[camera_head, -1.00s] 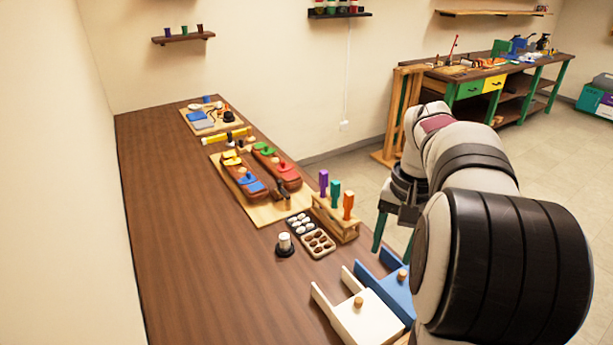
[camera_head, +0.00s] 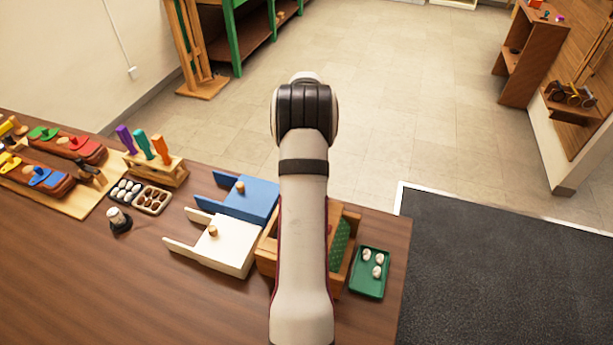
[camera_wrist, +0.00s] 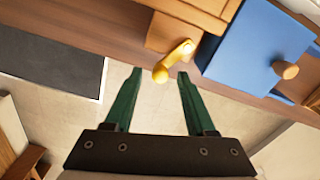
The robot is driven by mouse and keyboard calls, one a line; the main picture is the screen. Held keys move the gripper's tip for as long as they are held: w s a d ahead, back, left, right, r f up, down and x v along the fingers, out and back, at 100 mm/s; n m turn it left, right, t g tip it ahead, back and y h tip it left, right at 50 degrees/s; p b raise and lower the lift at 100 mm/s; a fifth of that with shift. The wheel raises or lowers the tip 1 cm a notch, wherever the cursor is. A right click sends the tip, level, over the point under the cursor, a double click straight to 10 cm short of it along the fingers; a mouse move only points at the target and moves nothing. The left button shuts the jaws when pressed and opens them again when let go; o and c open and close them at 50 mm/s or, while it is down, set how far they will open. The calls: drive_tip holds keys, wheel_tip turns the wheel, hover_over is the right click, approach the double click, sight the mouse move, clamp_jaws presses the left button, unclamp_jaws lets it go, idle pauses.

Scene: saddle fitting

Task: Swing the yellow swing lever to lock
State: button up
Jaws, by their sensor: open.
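The yellow swing lever (camera_wrist: 177,59) shows in the wrist view near the top middle, at the front edge of a wooden fixture (camera_wrist: 208,14). Its round knob end points down and left in the picture. My gripper (camera_wrist: 160,73) is open with green fingers, and nothing is held. The knob appears between the fingertips in the picture; I cannot tell how far apart in depth they are. In the head view my arm covers the lever and my gripper, and part of the wooden fixture (camera_head: 342,225) shows beside the arm.
A blue box with a wooden knob (camera_head: 252,197) and a white one (camera_head: 222,241) stand left of the fixture. A green tray (camera_head: 368,285) with white pieces is on its right. The wooden table (camera_head: 150,300) is clear in front. Floor lies beyond.

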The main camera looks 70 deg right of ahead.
drive_tip(key=shift+f, duration=0.3)
drive_tip(key=shift+c, duration=0.2)
clamp_jaws()
